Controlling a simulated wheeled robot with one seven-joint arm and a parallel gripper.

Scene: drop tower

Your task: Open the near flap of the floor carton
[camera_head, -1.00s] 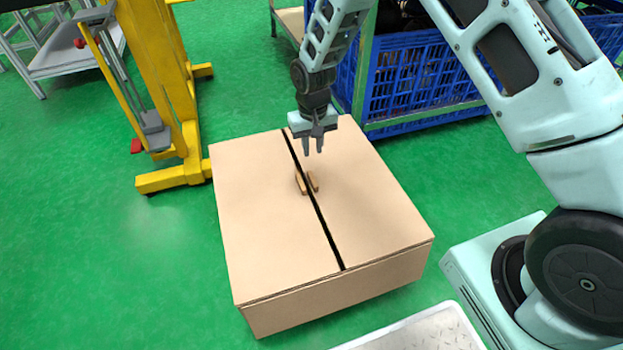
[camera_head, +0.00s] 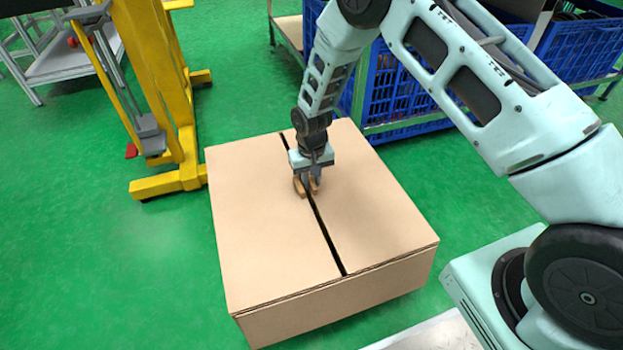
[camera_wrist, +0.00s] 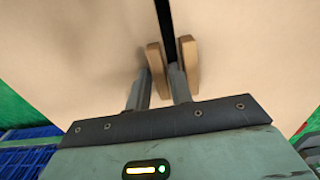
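The floor carton (camera_head: 262,225) is a tan box with its top closed. A dark slit splits the top into a left flap (camera_head: 250,200) and a right flap (camera_head: 375,205), both lying flat. A small wooden handle stands on each side of the slit. My gripper (camera_head: 312,184) points down at the middle of the top. In the wrist view, my gripper's fingers (camera_wrist: 158,90) stand on either side of the left handle (camera_wrist: 156,68), with one finger between the two handles. The other handle (camera_wrist: 189,65) is outside the fingers. The fingers look open; whether they touch the handle is unclear.
A yellow frame (camera_head: 168,110) stands on the green floor left of the carton. Blue crates (camera_head: 400,90) on a green rack stand behind it. A grey table (camera_head: 75,60) is at the far left. The floor left of the carton (camera_head: 110,270) is clear.

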